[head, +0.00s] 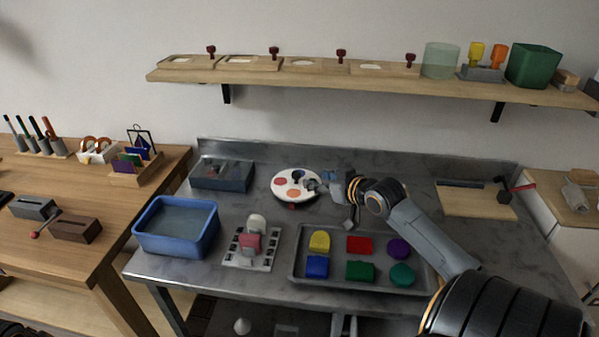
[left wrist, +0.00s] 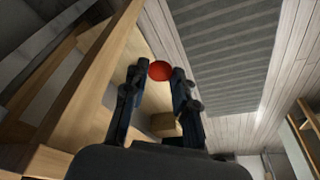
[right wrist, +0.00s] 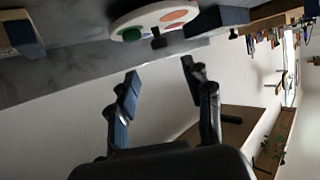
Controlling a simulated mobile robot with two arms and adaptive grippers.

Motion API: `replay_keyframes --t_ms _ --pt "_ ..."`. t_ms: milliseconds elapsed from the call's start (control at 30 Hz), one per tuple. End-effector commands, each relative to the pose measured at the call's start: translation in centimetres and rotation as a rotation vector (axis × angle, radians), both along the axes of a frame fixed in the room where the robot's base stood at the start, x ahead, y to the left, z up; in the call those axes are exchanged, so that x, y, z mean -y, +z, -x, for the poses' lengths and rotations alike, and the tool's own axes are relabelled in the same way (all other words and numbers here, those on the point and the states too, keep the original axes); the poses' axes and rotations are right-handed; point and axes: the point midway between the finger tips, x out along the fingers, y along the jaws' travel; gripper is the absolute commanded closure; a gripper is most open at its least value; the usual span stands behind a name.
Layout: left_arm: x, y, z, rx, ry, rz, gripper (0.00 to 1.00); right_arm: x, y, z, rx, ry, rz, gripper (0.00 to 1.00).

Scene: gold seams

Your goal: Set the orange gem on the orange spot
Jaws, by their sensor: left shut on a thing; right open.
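A round white disc (head: 289,199) with coloured spots lies on the grey bench; it also shows in the right wrist view (right wrist: 123,22). An orange spot (right wrist: 180,15) shows on it in the right wrist view, and a small green thing (right wrist: 132,34) sits at its edge. My right gripper (head: 321,185) is beside the disc's right side; its open, empty fingers show in the right wrist view (right wrist: 160,70). My left gripper (left wrist: 160,75) is shut on a red round thing (left wrist: 160,69). I cannot make out a separate orange gem.
A grey tray (head: 297,272) with coloured blocks lies at the front. A blue bin (head: 175,245), a white slotted board (head: 264,263) and a dark box (head: 222,180) stand to the left. A wooden shelf (head: 280,77) runs above the bench.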

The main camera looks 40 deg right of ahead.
Motion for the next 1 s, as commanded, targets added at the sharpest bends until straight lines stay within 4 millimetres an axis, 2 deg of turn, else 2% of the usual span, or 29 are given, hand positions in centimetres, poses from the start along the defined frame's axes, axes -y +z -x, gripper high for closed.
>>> replay_keyframes --t_ms 300,500,700,967,1000 --pt "0.0 -0.3 0.0 0.0 0.0 0.0 0.9 0.7 -2.2 -5.6 0.003 -0.002 -0.002 0.5" --pt "0.0 -0.5 0.0 0.0 0.0 0.0 0.9 1.0 -3.3 -8.0 0.001 -0.002 -0.001 0.5" --pt "0.0 -0.5 0.0 0.0 0.0 0.0 0.9 1.1 -3.7 -9.1 0.001 -0.001 0.0 0.5" --pt "0.0 -0.5 0.0 0.0 0.0 0.0 0.9 1.1 -3.8 -9.1 0.0 0.0 0.001 0.5" --pt "0.0 -0.5 0.0 0.0 0.0 0.0 0.9 1.1 -3.8 -9.1 0.0 0.0 0.001 0.54"
